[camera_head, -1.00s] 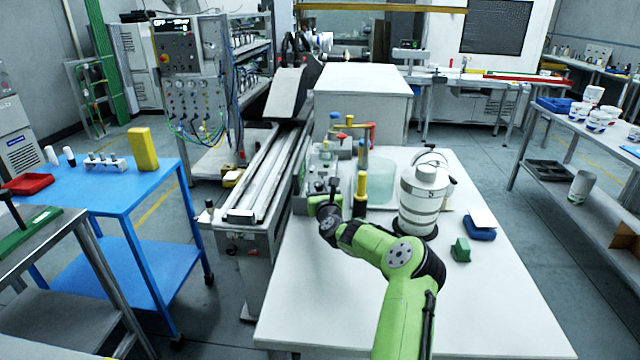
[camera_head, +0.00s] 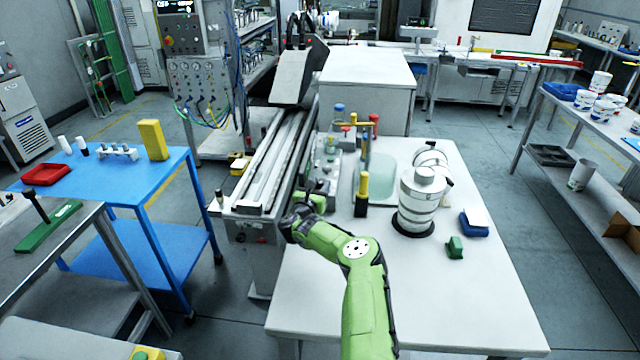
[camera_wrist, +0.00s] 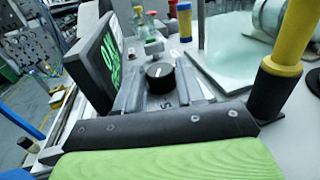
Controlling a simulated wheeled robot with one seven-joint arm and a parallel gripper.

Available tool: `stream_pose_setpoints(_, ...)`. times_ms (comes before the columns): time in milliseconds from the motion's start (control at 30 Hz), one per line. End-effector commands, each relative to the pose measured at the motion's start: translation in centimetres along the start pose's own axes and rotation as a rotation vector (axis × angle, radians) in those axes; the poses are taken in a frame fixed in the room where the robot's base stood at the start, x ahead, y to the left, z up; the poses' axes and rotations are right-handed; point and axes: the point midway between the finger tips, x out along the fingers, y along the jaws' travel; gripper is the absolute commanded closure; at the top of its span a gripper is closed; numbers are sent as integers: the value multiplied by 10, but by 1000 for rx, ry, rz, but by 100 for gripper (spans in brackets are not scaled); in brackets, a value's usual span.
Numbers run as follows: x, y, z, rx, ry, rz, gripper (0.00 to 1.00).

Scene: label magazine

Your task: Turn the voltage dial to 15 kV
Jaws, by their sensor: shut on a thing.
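The voltage dial (camera_wrist: 160,72) is a round black knob with a white line on top, in the middle of the wrist view. A tilted black display (camera_wrist: 98,68) with green characters stands to its left; I cannot read the value. My gripper (camera_wrist: 160,84) is at the dial, with grey finger-like parts on either side of it, and is shut on it. The dial's scale is mostly hidden. In the head view my gripper (camera_head: 314,198) is low at the left edge of the white table (camera_head: 410,300), partly hidden by my arm, which also hides the dial.
A yellow-handled tool in a black holder (camera_head: 361,208) stands close to the right of my gripper, with a white banded vessel (camera_head: 418,205) beyond it. A glassy tray (camera_head: 380,178) is behind. A green block (camera_head: 455,247) lies at right. The table's front is clear.

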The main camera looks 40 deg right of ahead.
Motion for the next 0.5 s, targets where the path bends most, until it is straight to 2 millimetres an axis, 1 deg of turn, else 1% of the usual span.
stream_pose_setpoints(333,0,0,1,3,-3,-4,92)
stream_pose_setpoints(367,0,0,1,3,-3,-4,60)
stream_pose_setpoints(500,0,0,1,2,-2,-4,39)
